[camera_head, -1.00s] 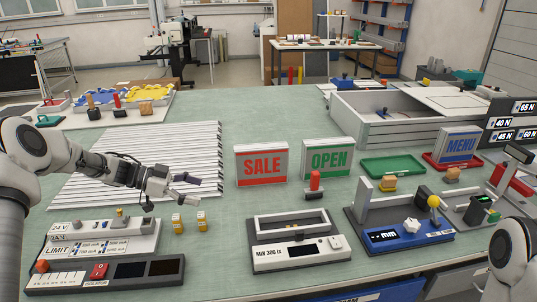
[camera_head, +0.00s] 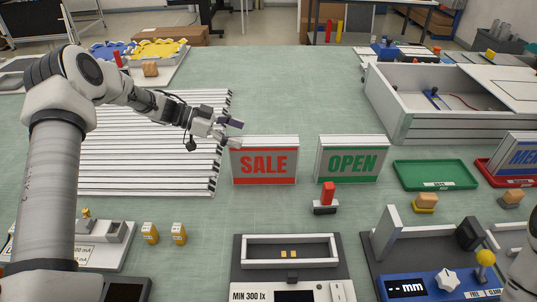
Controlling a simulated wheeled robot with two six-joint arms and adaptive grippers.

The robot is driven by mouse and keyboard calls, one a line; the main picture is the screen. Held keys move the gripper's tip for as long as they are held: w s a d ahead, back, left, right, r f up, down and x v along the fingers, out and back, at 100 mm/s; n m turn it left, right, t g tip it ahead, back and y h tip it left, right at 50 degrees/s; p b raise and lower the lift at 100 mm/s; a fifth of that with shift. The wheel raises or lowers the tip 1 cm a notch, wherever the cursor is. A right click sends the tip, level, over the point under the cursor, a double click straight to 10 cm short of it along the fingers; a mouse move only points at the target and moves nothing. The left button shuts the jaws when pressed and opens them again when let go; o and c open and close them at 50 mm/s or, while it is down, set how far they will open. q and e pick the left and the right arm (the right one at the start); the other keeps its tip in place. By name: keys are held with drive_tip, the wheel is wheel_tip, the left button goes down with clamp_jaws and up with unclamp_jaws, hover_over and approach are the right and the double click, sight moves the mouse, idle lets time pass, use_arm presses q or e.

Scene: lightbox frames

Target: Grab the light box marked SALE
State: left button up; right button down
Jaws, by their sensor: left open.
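The light box marked SALE (camera_head: 264,166) stands upright on the green table. It has a grey face, red letters and red bands. My left gripper (camera_head: 234,133) is open and empty at the box's upper left corner. Its fingers point right, towards the box; I cannot tell whether they touch it. Part of my right arm (camera_head: 522,262) shows at the lower right edge, but its gripper is out of view.
The OPEN light box (camera_head: 351,160) stands close to the right. A red-handled stamp-like tool (camera_head: 327,198) is in front of it. White slats (camera_head: 150,160) lie left. A tester (camera_head: 291,270) stands in front. A green tray (camera_head: 434,174) lies right.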

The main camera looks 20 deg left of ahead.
sight(256, 140)
use_arm(q)
drive_tip(key=x, duration=0.2)
drive_tip(key=p+x, duration=0.1)
drive_tip(key=x, duration=0.3)
drive_tip(key=shift+s+d+f, duration=0.1)
drive_tip(key=shift+s+d, duration=0.15)
drive_tip(key=shift+s, duration=0.15)
drive_tip(key=c, duration=0.4)
clamp_jaws()
